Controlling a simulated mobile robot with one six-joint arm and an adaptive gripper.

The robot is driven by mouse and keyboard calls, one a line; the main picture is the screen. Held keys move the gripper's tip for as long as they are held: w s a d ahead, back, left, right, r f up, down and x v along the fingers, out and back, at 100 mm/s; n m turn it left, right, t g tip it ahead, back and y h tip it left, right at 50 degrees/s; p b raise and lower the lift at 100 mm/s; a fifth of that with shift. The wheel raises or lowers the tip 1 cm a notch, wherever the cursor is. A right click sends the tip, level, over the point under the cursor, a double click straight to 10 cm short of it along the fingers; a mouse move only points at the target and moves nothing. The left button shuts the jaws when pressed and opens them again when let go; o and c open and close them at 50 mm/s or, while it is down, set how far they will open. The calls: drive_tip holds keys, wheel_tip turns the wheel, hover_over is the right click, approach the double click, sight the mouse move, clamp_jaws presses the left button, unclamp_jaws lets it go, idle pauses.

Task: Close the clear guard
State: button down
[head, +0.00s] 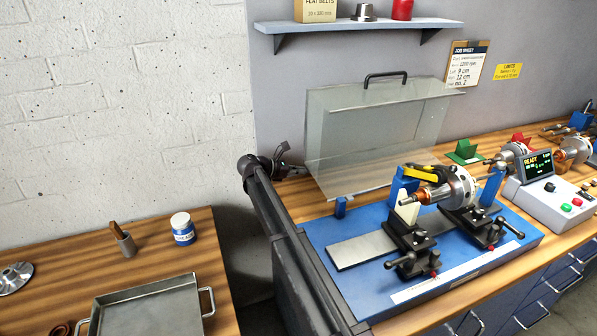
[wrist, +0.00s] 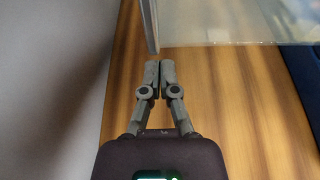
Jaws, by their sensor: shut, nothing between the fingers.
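The clear guard (head: 345,125) stands raised at the back of the blue balancing machine base (head: 313,232). It is a see-through box with a black handle (head: 385,75) on its upper edge. The rotor (head: 461,186) sits uncovered on the supports in front of it. My gripper (head: 302,170) is at the left of the guard, low over the bench near the wall. In the wrist view my gripper (wrist: 160,73) is shut and empty. Its fingertips are just below the guard's near edge (wrist: 151,28); I cannot tell whether they touch it.
A control box (head: 553,196) with a READY display stands right of the machine. A shelf (head: 360,25) hangs above the guard. My arm crosses the bench's left end.

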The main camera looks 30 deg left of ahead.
drive_tip(key=shift+r+p, duration=0.5)
drive_tip(key=shift+r, duration=0.3)
